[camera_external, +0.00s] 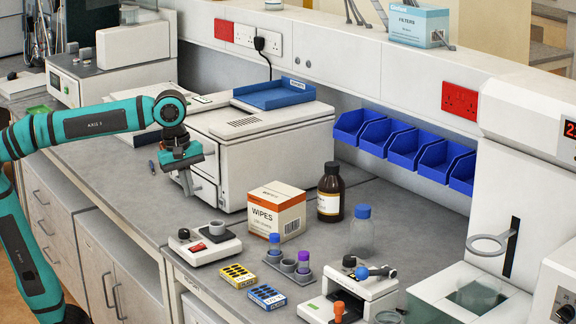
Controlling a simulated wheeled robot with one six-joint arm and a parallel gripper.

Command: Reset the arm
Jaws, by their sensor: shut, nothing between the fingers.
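My teal arm comes in from the left over the edge of the bench (110,165). My gripper (188,190) hangs fingers-down in front of the white benchtop machine (265,145). It is shut with nothing in it. The fingertips are small here, and whether they touch the machine cannot be told from this angle.
A white device with a grey cup (205,243), a wipes box (276,211) and a brown bottle (330,192) stand right of the gripper. A tube rack (288,268), yellow box (238,276) and blue box (267,296) lie nearer the front. Bench left of the machine is fairly clear.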

